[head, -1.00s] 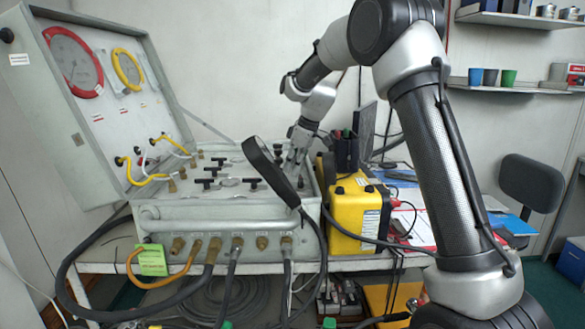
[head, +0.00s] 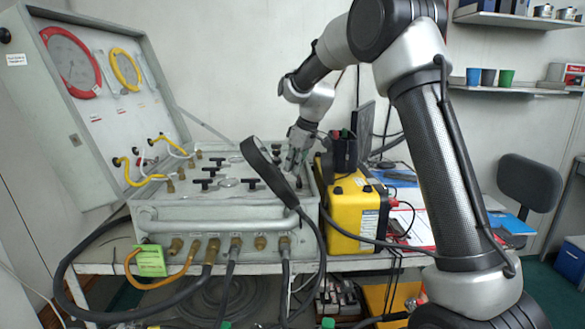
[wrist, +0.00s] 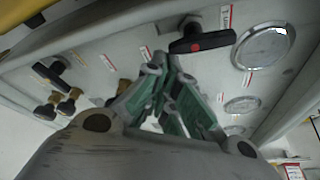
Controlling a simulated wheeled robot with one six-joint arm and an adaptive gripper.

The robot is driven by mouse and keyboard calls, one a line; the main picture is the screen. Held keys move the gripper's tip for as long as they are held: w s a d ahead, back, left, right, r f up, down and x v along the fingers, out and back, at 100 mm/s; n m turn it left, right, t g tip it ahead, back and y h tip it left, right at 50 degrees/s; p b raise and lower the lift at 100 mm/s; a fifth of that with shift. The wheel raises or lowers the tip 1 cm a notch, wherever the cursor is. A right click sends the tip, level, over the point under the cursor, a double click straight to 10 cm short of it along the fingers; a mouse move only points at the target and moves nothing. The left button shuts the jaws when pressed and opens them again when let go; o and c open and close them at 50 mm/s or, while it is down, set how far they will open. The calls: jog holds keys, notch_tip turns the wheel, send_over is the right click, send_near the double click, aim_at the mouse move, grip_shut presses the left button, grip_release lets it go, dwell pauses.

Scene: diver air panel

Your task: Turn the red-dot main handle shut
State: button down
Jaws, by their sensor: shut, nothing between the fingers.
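The red-dot main handle (wrist: 202,42) is a black bar with a red dot at its middle, in the upper part of the wrist view on the pale panel. It lies nearly crosswise in that view. My gripper (wrist: 165,66) is shut and empty, its green-padded fingers coming together just below and left of the handle. I cannot tell whether the tips touch it. In the head view my gripper (head: 293,164) is low over the right end of the panel (head: 228,163), partly behind a black paddle-shaped part (head: 268,172). I cannot make out the red dot there.
Round gauges (wrist: 263,46) sit right of the handle in the wrist view, and other black valve handles (wrist: 48,75) are at its left. In the head view, the open lid (head: 95,100) stands at left, hoses hang in front, and a yellow box (head: 352,212) stands right of the panel.

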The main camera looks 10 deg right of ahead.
jog(key=shift+d+m, duration=0.35)
jog(key=shift+m, duration=0.65)
dwell(1.8)
jog(key=shift+d, duration=0.55)
dwell(2.3)
jog(key=shift+d+t, duration=0.1)
jog(key=shift+t, duration=0.2)
